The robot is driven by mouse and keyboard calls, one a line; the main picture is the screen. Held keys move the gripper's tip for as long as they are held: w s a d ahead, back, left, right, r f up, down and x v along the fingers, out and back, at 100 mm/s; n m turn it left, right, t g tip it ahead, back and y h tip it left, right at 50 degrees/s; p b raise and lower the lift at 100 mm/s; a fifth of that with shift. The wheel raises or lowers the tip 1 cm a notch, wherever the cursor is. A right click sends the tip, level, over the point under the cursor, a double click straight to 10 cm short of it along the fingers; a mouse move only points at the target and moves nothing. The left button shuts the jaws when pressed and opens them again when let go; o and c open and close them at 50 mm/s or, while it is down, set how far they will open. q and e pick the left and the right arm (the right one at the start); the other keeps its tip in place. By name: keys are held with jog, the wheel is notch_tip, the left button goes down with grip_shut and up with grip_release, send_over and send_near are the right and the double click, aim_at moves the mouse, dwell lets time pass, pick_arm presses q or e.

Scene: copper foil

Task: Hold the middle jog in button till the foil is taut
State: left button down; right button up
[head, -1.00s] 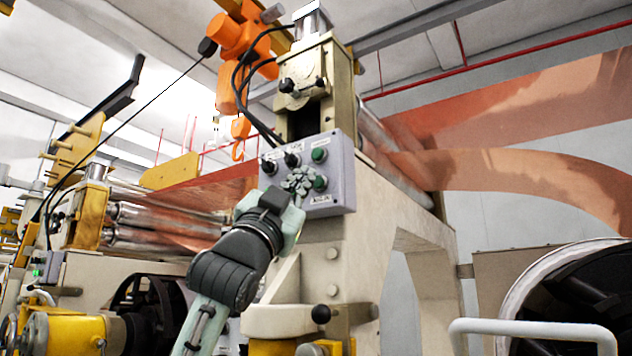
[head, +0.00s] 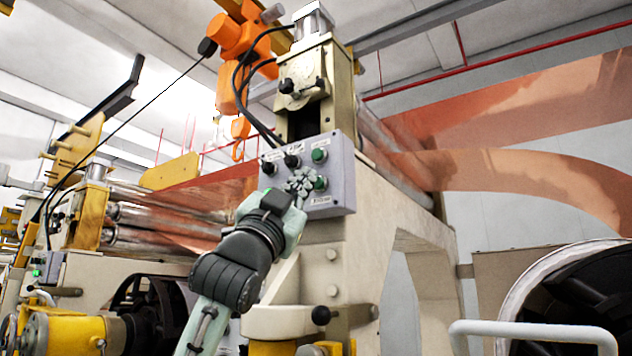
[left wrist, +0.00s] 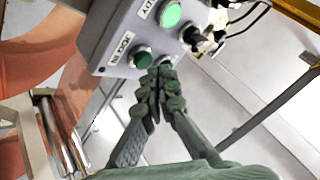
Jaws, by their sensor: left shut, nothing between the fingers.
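A grey control box (head: 335,185) with green buttons and black knobs is on the front of the machine stand. My left gripper (head: 302,183) is shut and empty, its fingertips in front of the box's lower button row. My right gripper is out of view.
An orange hoist (head: 235,50) hangs above the box, with black cables running down to it. A black knob (head: 321,314) sticks out below. A white rail (head: 535,329) and a large dark reel (head: 590,300) are at the lower right.

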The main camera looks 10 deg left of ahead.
pick_arm(q)
jog(key=shift+w+d, duration=0.1)
jog(key=shift+w, duration=0.15)
jog(key=shift+w+d+p, duration=0.15)
jog(key=shift+w+p, duration=0.15)
jog(key=shift+w, duration=0.2)
dwell(2.0)
jog(key=shift+s, duration=0.15)
jog(key=shift+s+a, duration=0.3)
jog(key=shift+s, duration=0.4)
jog(key=shift+s+a, duration=0.3)
jog(key=shift+s, duration=0.5)
jog(key=shift+s+a, duration=0.25)
jog(key=shift+s, duration=0.5)
jog(key=shift+s+a, duration=0.3)
jog(key=shift+s, duration=0.5)
